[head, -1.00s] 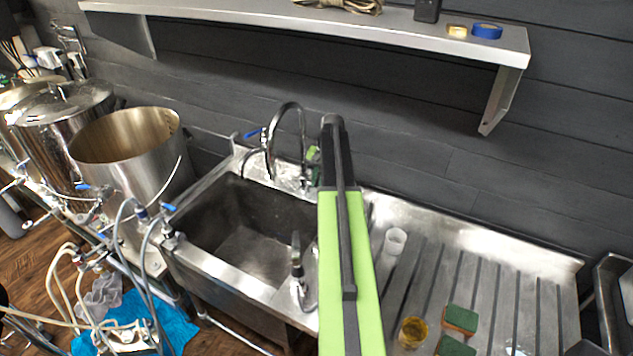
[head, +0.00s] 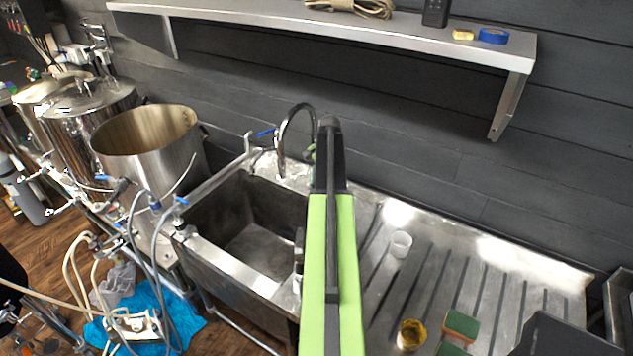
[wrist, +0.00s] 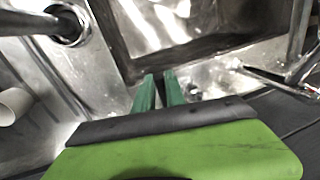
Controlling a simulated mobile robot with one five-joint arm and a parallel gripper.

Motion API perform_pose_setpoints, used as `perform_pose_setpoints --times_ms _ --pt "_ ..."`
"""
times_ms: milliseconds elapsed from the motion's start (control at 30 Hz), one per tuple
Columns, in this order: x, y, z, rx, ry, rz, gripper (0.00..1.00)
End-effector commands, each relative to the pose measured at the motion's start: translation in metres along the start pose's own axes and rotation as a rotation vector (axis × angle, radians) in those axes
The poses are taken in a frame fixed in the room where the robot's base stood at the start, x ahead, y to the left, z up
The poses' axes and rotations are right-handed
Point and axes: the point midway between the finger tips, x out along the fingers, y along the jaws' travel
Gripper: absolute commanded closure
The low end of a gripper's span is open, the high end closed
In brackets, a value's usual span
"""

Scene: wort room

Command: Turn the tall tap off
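The tall tap (head: 283,145) is a chrome gooseneck at the back of the steel sink (head: 190,246). A blue lever (head: 265,133) shows to its left in the head view. Part of the tap's chrome (wrist: 303,70) shows at the right edge of the wrist view. My gripper (wrist: 158,75) has two green fingers with a narrow empty gap between them, over the sink's rim. It is apart from the tap in the wrist view. In the head view my arm hides most of my gripper, and it stands just right of the tap.
A shorter tap (wrist: 72,22) stands at the sink's front right corner. A white cup (head: 400,244), a yellow-topped jar (head: 411,335) and sponges (head: 461,324) stand on the drainboard. A large pot (head: 150,150) is left of the sink. A shelf (head: 330,22) overhangs the back wall.

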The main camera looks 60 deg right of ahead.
Motion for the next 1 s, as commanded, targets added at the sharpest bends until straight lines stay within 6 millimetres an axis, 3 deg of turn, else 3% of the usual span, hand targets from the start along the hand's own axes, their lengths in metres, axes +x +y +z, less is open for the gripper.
perform_pose_setpoints --times_ms 33,167,567,767,1000 --pt "0.0 -0.002 0.002 0.0 -0.006 -0.006 0.8" --pt "-0.001 0.001 -0.002 0.004 -0.003 -0.004 0.65" --pt "-0.008 0.003 -0.004 0.006 0.0 -0.003 0.65" --pt "-0.038 0.003 -0.004 0.007 0.001 -0.002 0.65" --pt "-0.094 0.003 -0.004 0.007 0.0 -0.003 0.65"
